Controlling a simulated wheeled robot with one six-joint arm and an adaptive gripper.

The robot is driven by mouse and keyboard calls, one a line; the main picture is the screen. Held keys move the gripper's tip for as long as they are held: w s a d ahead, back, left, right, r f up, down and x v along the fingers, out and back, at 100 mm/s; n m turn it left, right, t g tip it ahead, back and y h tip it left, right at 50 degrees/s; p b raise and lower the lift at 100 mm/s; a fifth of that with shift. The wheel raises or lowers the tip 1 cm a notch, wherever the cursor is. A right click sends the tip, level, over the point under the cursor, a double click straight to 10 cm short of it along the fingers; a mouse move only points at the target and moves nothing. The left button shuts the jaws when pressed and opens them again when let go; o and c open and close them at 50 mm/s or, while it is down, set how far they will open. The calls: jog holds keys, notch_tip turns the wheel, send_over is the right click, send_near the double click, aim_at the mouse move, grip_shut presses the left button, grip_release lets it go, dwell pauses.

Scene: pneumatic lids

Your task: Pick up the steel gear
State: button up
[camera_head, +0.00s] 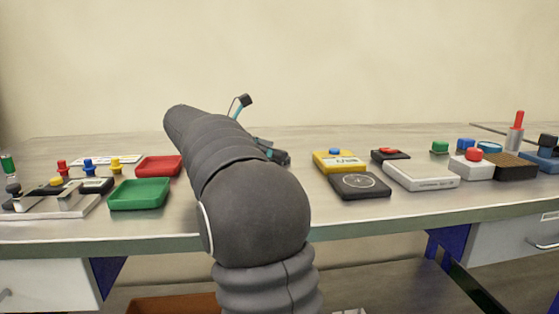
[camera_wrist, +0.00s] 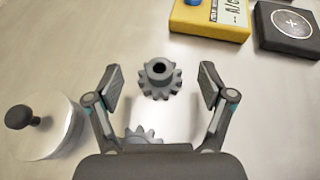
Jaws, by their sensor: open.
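In the wrist view a grey steel gear (camera_wrist: 158,82) with a raised hub and a dark center bore lies on the table. My gripper (camera_wrist: 160,88) is open, with one finger on each side of this gear and a gap on both sides. A second grey toothed gear (camera_wrist: 142,136) lies nearer, partly hidden behind my gripper's body.
A white round lid with a black knob (camera_wrist: 45,130) stands left of my gripper. A yellow device (camera_head: 338,162) and a black square plate (camera_head: 360,186) lie to the right. Red (camera_head: 158,166) and green (camera_head: 139,194) trays stand left of my arm.

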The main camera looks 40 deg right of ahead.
jog(key=shift+s+d+f, duration=0.15)
jog(key=shift+d+f, duration=0.1)
jog(key=shift+d, duration=0.3)
jog(key=shift+c, duration=0.2)
jog(key=c, duration=1.4)
jog(key=shift+o, duration=0.2)
jog(key=shift+r, duration=0.1)
